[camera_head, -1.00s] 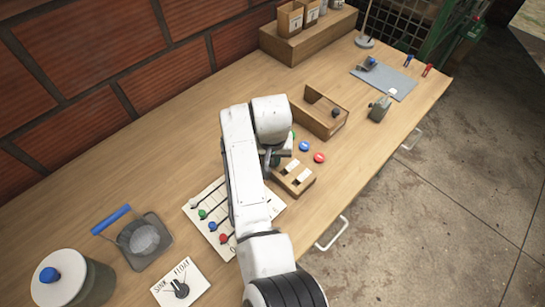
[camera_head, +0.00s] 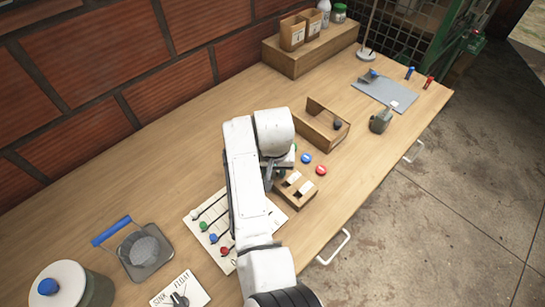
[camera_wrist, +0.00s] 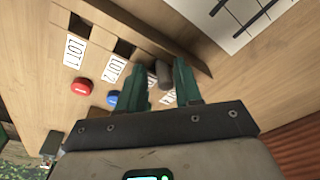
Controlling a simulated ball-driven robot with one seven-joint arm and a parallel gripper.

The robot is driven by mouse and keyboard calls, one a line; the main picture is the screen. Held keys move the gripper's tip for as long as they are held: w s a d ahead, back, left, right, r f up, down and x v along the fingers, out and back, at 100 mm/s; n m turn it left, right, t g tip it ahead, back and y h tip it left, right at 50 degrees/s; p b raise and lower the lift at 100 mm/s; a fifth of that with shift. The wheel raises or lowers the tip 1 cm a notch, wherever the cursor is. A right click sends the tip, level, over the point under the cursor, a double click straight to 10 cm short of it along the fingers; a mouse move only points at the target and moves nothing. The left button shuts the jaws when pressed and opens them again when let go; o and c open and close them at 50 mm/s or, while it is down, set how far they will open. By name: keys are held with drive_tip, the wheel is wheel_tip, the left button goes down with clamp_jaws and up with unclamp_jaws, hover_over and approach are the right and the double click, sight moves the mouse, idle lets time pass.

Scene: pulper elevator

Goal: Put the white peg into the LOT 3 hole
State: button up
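A wooden block (camera_head: 299,194) with dark holes stands below my gripper. The wrist view shows the hole by LOT 1 (camera_wrist: 77,26) and the hole by LOT 2 (camera_wrist: 123,48). A third label (camera_wrist: 168,98) is mostly hidden by my fingers. My gripper (camera_wrist: 160,80) is over the third hole's place, its two green fingers apart. A greyish, shaded peg (camera_wrist: 163,74) shows between them, close to the right finger. I take it to be the white peg. I cannot tell whether the fingers press on it or how deep it sits. The head view hides it behind my arm.
A blue button (camera_head: 306,158) and a red button (camera_head: 321,170) are close by the block. A slider panel (camera_head: 208,222) lies to the left, partly under my arm. An open wooden box (camera_head: 318,128) stands behind.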

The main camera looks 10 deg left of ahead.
wheel_tip(320, 180, up, 12)
drive_tip(key=s, duration=0.1)
drive_tip(key=shift+s+r, duration=0.25)
drive_tip(key=shift+s, duration=0.05)
drive_tip(key=shift+d, duration=0.15)
drive_tip(key=s+d+f+h, duration=0.1)
drive_tip(key=s+d+f, duration=0.25)
drive_tip(key=d, duration=0.55)
drive_tip(key=s+d+f+m, duration=0.15)
drive_tip(key=d+f, duration=0.25)
drive_tip(key=d, duration=0.4)
drive_tip(key=s+d+f+h, duration=0.1)
drive_tip(key=s+d+f, duration=0.25)
drive_tip(key=d, duration=0.55)
drive_tip(key=s+d+f, duration=0.1)
drive_tip(key=s+d, duration=0.1)
drive_tip(key=s, duration=0.6)
drive_tip(key=s+d+f+y, duration=0.1)
drive_tip(key=s+d+f, duration=0.1)
drive_tip(key=s, duration=0.6)
drive_tip(key=s+d+f, duration=0.1)
drive_tip(key=s+d, duration=0.1)
drive_tip(key=s, duration=0.6)
drive_tip(key=shift+d+f+g+y, duration=0.3)
drive_tip(key=shift+f, duration=0.1)
drive_tip(key=shift+m, duration=0.25)
